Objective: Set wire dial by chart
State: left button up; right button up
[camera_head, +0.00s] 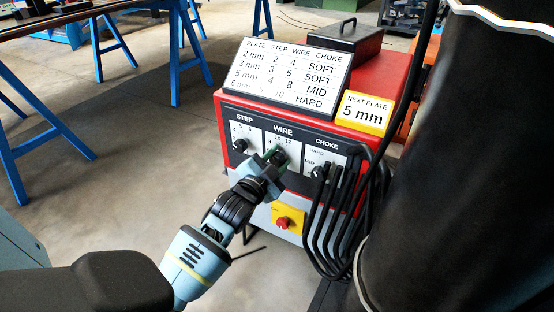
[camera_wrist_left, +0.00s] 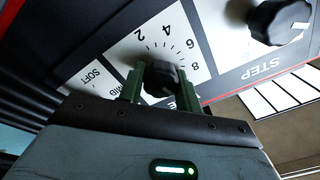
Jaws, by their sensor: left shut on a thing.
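The wire dial (camera_wrist_left: 160,78) is a black knob on a white scale under the label WIRE on the machine's front panel (camera_head: 227,121). My left gripper (camera_head: 269,166) has its green fingers on both sides of this knob, shut on it. In the left wrist view, 2, 4, 6 and 8 show on the scale. I cannot tell surely where the pointer points. The chart (camera_head: 294,77) lists step 4, wire 8, choke MID for 5 mm. A yellow-edged card (camera_head: 364,112) reads NEXT PLATE 5 mm. My right gripper is out of view.
The step knob (camera_head: 240,145) is left of the wire dial, the choke knob (camera_head: 319,171) right. Black cables (camera_head: 345,215) hang at the panel's right. A red button (camera_head: 283,222) is below. A black case (camera_head: 345,38) rests on top of the machine.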

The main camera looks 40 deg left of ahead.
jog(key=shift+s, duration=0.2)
pick_arm(q)
jog(key=shift+r+n+p, duration=0.15)
jog(key=shift+n+p, duration=0.35)
jog(key=shift+p, duration=0.1)
jog(key=n+p, duration=0.3)
jog(key=shift+n, duration=0.4)
jog(key=shift+a+n+p, duration=0.1)
jog(key=shift+n+p, duration=0.75)
jog(key=shift+n, duration=0.65)
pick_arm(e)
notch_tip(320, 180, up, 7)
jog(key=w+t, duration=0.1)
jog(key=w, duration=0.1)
pick_arm(q)
jog(key=shift+f, duration=0.2)
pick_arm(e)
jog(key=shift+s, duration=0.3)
